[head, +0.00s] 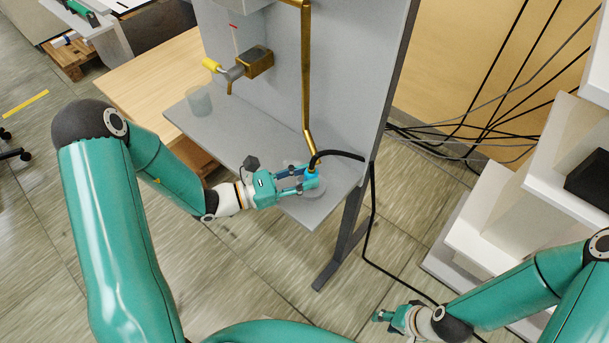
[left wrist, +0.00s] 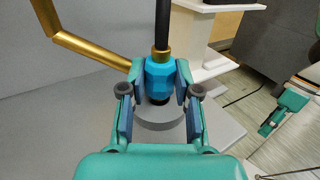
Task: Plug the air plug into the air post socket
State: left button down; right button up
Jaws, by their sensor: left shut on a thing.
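The air plug is a bright blue body with a brass collar and a black hose, seen in the head view (head: 312,172) and the left wrist view (left wrist: 160,73). My left gripper (head: 308,178) is shut around the blue body, one finger on each side, as the left wrist view (left wrist: 160,85) also shows. Under the plug is a round grey base (left wrist: 160,122) with a dark part at its middle, which looks like the air post socket. The plug stands upright over it; I cannot tell whether it is seated. My right gripper (head: 386,316) is low at the right, apart from the plug.
The black hose (head: 371,215) hangs over the shelf edge. White shelving (head: 480,220) stands at right.

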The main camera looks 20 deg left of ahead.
pick_arm(q)
jog(key=shift+f, duration=0.4)
jog(key=shift+r, duration=0.15)
jog(key=shift+r, duration=0.4)
jog(key=shift+f+b, duration=0.45)
jog(key=shift+f, duration=0.1)
dwell(1.5)
jog(key=shift+r, duration=0.15)
jog(key=shift+r+p, duration=0.4)
jog(key=shift+p, duration=0.05)
dwell(0.7)
jog(key=shift+f+b, duration=0.55)
dwell(1.0)
jog(key=shift+r, duration=0.2)
